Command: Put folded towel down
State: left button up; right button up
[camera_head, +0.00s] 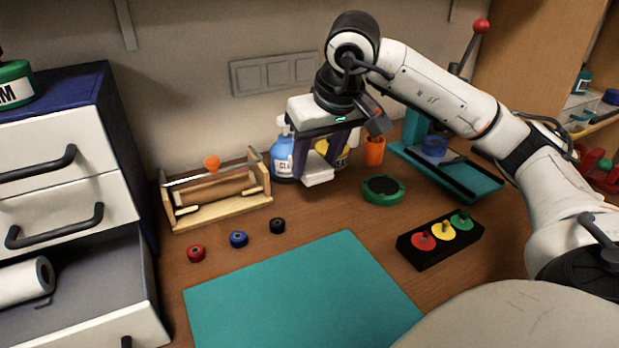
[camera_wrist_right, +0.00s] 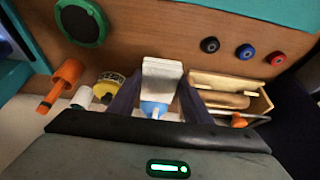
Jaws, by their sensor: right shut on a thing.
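A small white folded towel (camera_head: 317,177) hangs between the fingers of my right gripper (camera_head: 317,168) at the back of the bench. The gripper points down and is shut on the towel. In the right wrist view the towel (camera_wrist_right: 162,78) sits between the two dark fingers of the gripper (camera_wrist_right: 160,92). I cannot tell whether its lower edge touches the bench top. My left gripper is not in view.
A blue-labelled bottle (camera_head: 283,155) stands just left of the towel, and an orange cup (camera_head: 373,150) to its right. A wooden rack (camera_head: 215,215), a green round dish (camera_head: 383,190) and a teal mat (camera_head: 300,295) surround some bare bench.

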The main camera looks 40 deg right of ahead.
aim_at(311, 163)
jog(key=shift+w+d, duration=0.2)
jog(key=shift+w, duration=0.8)
notch_tip(311, 163, down, 2)
jog(key=shift+d+f, duration=0.1)
jog(key=shift+f, duration=0.15)
notch_tip(311, 163, down, 4)
jog(key=shift+r+b, duration=0.15)
jog(key=shift+b, duration=0.35)
jog(key=shift+w+f, duration=0.15)
jog(key=shift+f, duration=0.25)
jog(key=shift+f, duration=0.2)
jog(key=o, duration=1)
jog(key=shift+o, duration=0.2)
